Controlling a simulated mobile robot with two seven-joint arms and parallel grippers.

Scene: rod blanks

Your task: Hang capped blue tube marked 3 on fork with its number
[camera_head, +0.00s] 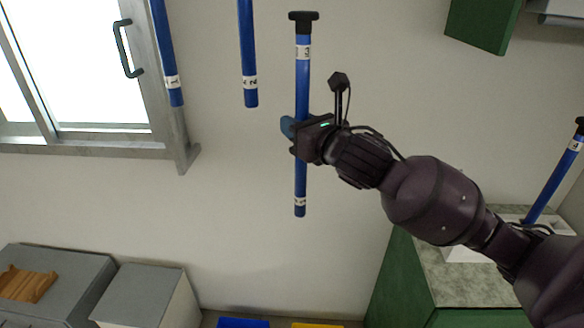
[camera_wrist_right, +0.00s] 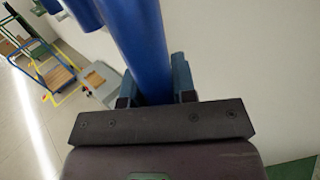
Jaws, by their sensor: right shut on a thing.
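A blue tube (camera_head: 302,80) with a black T-shaped cap (camera_head: 303,19) stands upright in front of the wall. It has white labels near its top and bottom; their digit is too small to read surely, perhaps a 3. My right gripper (camera_head: 297,135) is shut on this tube around its middle. In the right wrist view the tube (camera_wrist_right: 143,45) runs up between the two fingers (camera_wrist_right: 158,90). No fork shows in the head view. My left gripper is not in view.
Two blue tubes, marked 1 (camera_head: 167,55) and apparently 2 (camera_head: 248,50), hang to the left, tops out of frame. Another capped tube (camera_head: 556,175), apparently marked 4, leans at far right. A green box (camera_head: 483,22) is at upper right. A window (camera_head: 75,60) is left.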

